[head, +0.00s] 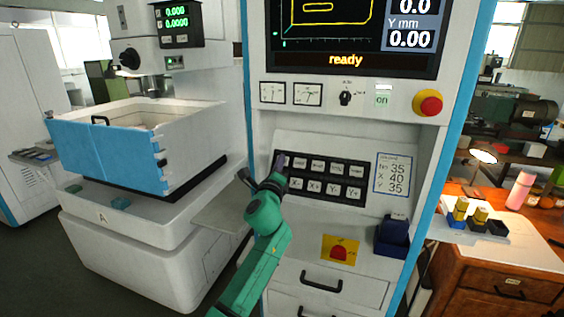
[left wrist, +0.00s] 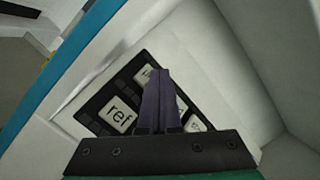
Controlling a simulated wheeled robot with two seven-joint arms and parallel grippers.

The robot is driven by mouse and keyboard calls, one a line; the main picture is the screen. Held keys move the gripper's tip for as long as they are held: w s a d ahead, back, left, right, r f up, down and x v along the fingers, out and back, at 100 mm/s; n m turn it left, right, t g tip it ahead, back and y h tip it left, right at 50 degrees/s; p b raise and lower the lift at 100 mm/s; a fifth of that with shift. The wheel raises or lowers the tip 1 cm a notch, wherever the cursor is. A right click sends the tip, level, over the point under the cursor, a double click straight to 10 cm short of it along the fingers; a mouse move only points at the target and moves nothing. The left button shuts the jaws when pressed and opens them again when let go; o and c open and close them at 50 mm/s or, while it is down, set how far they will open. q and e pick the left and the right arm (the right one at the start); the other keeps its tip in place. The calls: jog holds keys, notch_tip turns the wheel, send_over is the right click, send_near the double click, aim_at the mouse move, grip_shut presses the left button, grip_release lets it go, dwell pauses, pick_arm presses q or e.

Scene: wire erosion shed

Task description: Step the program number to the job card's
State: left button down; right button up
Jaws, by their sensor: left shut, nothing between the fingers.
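The job card (head: 392,174) on the white console reads No 35, X 40, Y 35. The black keypad (head: 321,196) left of it has two rows of pale keys, the lower row marked X-, X+, Y-, Y+. My left gripper (head: 281,160) is shut and empty, its dark fingertips at the upper left end of the keypad. The left wrist view shows the fingers (left wrist: 158,90) over the keys, beside a "ref" key (left wrist: 119,114). Whether they touch a key I cannot tell. The screen (head: 350,30) shows "ready" and Y 0.00; its top is cut off and I see no program number.
A red stop button (head: 428,103) and a rotary switch (head: 345,98) sit above the keypad. A dark blue bin (head: 392,238) projects at the console's lower right. The white machine tank (head: 190,135) stands left; a wooden bench (head: 510,270) stands right.

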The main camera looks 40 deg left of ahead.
pick_arm(q)
jog(key=shift+w+a+f+b, duration=0.1)
jog(key=shift+w+f+b, duration=0.15)
jog(key=shift+w+b, duration=0.1)
dwell(0.3)
jog(key=shift+s+r+p, duration=0.4)
jog(key=shift+r+p, duration=0.05)
jog(key=shift+p, duration=0.25)
jog(key=shift+s+r, duration=0.1)
jog(key=shift+s, duration=0.05)
jog(key=shift+s+d, duration=0.15)
jog(key=shift+d, duration=0.05)
jog(key=s+r+p, duration=0.1)
jog(key=s+p, duration=0.1)
jog(key=s+d+r+p, duration=0.1)
jog(key=p, duration=0.1)
jog(key=shift+s+d+r, duration=0.15)
jog(key=shift+s+r, duration=0.25)
